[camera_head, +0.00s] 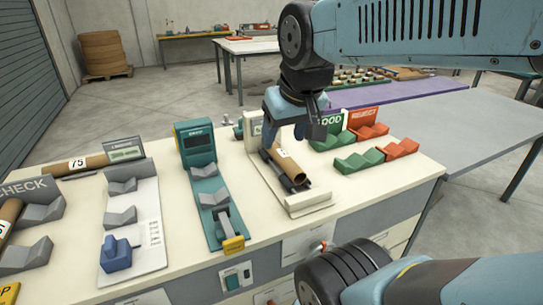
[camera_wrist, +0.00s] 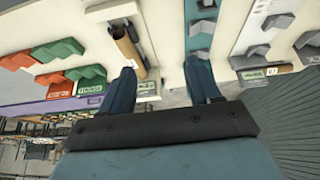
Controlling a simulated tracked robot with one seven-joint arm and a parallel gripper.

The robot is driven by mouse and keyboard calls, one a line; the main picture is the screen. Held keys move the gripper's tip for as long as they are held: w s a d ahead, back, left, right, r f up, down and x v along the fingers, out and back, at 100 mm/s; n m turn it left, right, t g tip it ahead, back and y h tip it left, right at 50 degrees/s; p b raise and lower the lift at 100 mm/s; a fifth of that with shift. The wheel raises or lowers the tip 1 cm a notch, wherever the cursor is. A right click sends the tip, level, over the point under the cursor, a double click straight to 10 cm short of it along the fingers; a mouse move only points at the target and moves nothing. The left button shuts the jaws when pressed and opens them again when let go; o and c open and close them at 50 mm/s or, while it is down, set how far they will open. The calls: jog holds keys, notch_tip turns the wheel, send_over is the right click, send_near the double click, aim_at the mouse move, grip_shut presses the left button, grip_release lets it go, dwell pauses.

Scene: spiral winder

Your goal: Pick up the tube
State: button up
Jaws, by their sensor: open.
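A brown cardboard tube (camera_head: 290,168) with a white label lies on dark rollers on a pale fixture (camera_head: 310,202), near the middle of the workbench. My gripper (camera_head: 303,130) is above the tube's far end, pointing down and partly hiding it. In the wrist view my gripper (camera_wrist: 160,80) has its two blue fingers wide apart with nothing between them. The tube also shows there (camera_wrist: 126,45), beyond the left finger's tip and left of the gap's middle. I see no contact with the tube.
Another tube marked 75 (camera_head: 80,166) lies at the back left, and a third (camera_head: 8,215) at the left edge. A teal device (camera_head: 197,145) stands left of the fixture. Green cradles (camera_head: 358,160) and red cradles (camera_head: 400,148) stand right. A grey table (camera_head: 450,110) is beyond.

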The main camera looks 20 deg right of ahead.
jog(key=w+d+f+g+h, duration=0.1)
jog(key=w+f, duration=0.1)
jog(key=w+d+f+g+h, duration=0.1)
jog(key=w+f+g, duration=0.1)
jog(key=w+d+f+g+h, duration=0.1)
jog(key=w+h, duration=0.1)
jog(key=shift+f+m, duration=0.4)
jog(key=n+t+h, duration=0.1)
jog(key=n+h, duration=0.1)
jog(key=h, duration=0.8)
send_near(276, 159)
jog(key=x, duration=0.2)
jog(key=s+x, duration=0.1)
jog(key=x, duration=0.4)
jog(key=shift+s+d+r, duration=0.15)
jog(key=shift+d+r, duration=0.05)
jog(key=d, duration=0.1)
jog(key=w+d+f, duration=0.1)
jog(key=d, duration=0.1)
jog(key=shift+w+d+f, duration=0.35)
jog(key=shift+d+f, duration=0.15)
jog(key=shift+d, duration=0.35)
jog(key=shift+c, duration=0.2)
jog(key=c, duration=0.8)
